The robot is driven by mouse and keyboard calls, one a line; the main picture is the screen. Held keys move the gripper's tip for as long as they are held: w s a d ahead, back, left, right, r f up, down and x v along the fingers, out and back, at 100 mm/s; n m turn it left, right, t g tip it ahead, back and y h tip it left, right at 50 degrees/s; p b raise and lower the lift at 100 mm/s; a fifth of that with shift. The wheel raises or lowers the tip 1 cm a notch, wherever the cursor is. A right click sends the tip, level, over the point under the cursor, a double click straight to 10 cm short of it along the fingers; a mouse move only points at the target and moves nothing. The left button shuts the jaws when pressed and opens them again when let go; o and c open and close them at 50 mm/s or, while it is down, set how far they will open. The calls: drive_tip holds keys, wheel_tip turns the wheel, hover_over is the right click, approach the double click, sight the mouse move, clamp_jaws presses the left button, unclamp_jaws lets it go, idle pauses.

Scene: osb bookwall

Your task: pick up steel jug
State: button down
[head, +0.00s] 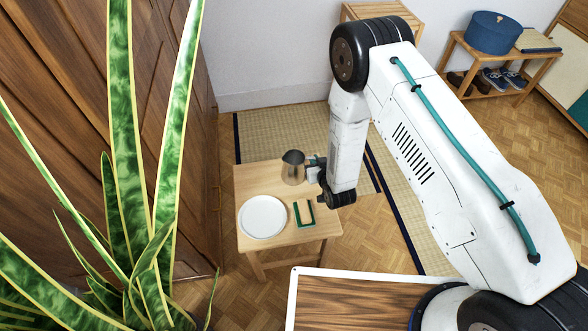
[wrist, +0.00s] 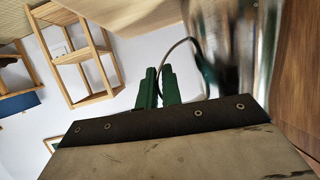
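The steel jug (head: 293,168) is upright at the back of the small wooden table (head: 250,184). Whether its base touches the top I cannot tell. My gripper (head: 316,169) is at the jug's right side, on its handle side. In the wrist view the shiny jug body (wrist: 232,45) fills the upper right, close to the camera. Its thin handle (wrist: 178,44) curves down to my gripper's green fingers (wrist: 158,88). The fingers are close together, with the handle running between them. The exact contact is partly hidden.
A tall plant (head: 125,120) and a wooden door stand at left. A shoe rack (head: 500,75) with a blue box (head: 493,32) stands back right.

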drive_tip(key=shift+r, duration=0.2)
idle(0.3)
drive_tip(key=shift+r, duration=4.85)
drive_tip(key=shift+d, duration=0.1)
